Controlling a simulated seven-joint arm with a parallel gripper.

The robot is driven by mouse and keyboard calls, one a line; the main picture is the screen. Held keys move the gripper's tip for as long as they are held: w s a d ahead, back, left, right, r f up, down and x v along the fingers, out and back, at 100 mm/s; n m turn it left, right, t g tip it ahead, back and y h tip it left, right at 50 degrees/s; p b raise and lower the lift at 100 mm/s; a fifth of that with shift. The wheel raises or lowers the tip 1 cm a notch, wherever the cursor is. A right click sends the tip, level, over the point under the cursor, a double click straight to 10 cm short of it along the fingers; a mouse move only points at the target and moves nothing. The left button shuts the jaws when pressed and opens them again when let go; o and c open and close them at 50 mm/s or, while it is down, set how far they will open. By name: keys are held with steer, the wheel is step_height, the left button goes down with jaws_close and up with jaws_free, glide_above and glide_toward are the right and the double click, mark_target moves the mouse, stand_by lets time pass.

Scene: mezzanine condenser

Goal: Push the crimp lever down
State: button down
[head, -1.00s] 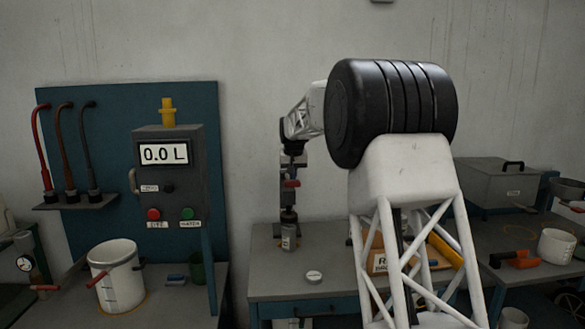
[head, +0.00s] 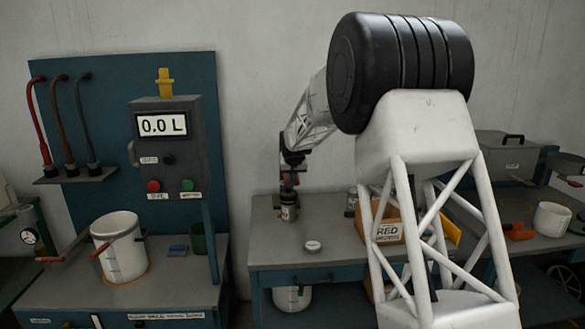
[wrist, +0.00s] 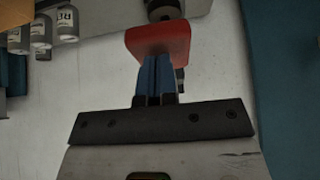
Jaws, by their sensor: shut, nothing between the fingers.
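The red crimp lever (wrist: 158,38) shows at the top middle of the wrist view, a broad red piece. My gripper (wrist: 160,62) is shut and empty, its blue fingers together. The fingertips overlap the lever's near side in the picture; I cannot tell if they touch it. In the head view my gripper and the lever are small and dark against the crimping press, at the end of my arm. A small labelled can (head: 288,212) stands at the foot of the press.
A white lid (head: 313,246) lies on the bench in front. At left stand a white bucket (head: 119,247) and a metering box (head: 166,150). Several bottles (wrist: 42,32) show in the wrist view.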

steer(key=shift+f, duration=1.1)
steer(key=shift+s+f, duration=0.1)
steer(key=shift+f, duration=0.05)
steer(key=shift+s+r, duration=0.1)
steer(key=shift+r, duration=0.7)
steer(key=r, duration=0.4)
steer(key=shift+s+r, duration=0.15)
steer(key=shift+s, duration=0.1)
steer(key=v, duration=1)
steer(key=shift+s, duration=0.2)
